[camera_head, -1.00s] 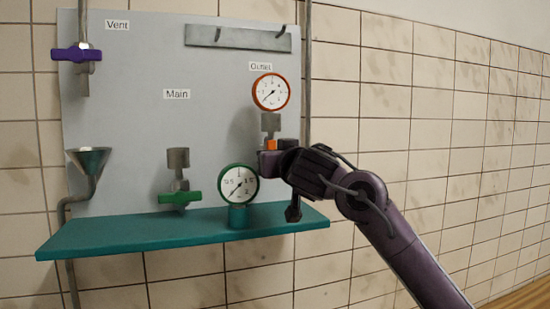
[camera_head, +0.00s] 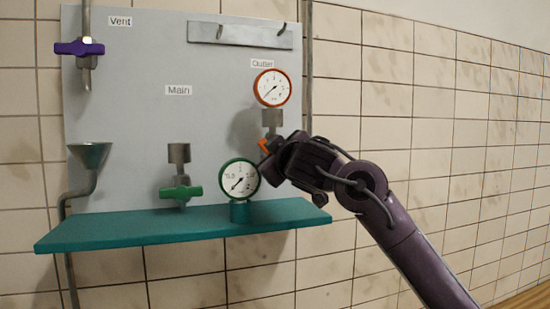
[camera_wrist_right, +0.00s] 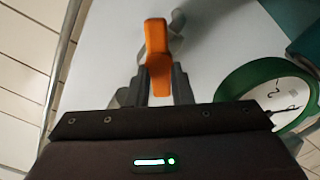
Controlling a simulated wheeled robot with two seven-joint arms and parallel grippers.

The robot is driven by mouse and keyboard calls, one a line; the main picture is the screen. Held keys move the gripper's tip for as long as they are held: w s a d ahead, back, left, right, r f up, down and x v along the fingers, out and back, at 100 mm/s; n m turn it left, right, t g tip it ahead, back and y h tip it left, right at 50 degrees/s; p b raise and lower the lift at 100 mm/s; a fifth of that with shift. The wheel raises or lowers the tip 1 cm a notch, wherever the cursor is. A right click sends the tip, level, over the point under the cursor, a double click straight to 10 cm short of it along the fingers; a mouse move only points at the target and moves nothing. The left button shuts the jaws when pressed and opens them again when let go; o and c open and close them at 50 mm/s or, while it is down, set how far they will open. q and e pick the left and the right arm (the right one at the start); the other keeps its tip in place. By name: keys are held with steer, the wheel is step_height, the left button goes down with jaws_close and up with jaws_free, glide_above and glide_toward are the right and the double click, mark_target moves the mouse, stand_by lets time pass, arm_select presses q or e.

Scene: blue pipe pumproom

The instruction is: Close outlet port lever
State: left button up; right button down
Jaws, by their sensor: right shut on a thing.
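The orange outlet lever (camera_head: 264,146) sits under a grey pipe fitting (camera_head: 272,120) below the orange-rimmed gauge and the "Outlet" label. In the right wrist view the lever (camera_wrist_right: 157,45) stands lengthwise between the two fingers. My right gripper (camera_head: 270,150) is shut on the lever, with its fingertips (camera_wrist_right: 159,80) on either side of the lever's near end. In the head view the gripper hides most of the lever. My left gripper is not in view.
The green-rimmed gauge (camera_head: 239,178) stands close to the left of my right gripper, on the teal shelf (camera_head: 140,228). The green main lever (camera_head: 181,192), purple vent lever (camera_head: 79,48) and funnel (camera_head: 90,155) are farther left. Tiled wall lies to the right.

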steer(key=n+b, duration=0.1)
steer(key=n, duration=0.4)
steer(key=n+b, duration=0.1)
steer(key=n, duration=0.4)
steer(key=shift+a+f, duration=0.1)
steer(key=shift+f, duration=0.1)
stand_by(0.5)
steer(key=c, duration=1.7)
jaws_free()
steer(key=o, duration=0.4)
steer(key=shift+w+f, duration=0.15)
steer(key=b+v, duration=0.4)
steer(key=v, duration=0.3)
steer(key=shift+s+b, duration=0.3)
steer(key=shift+s, duration=0.1)
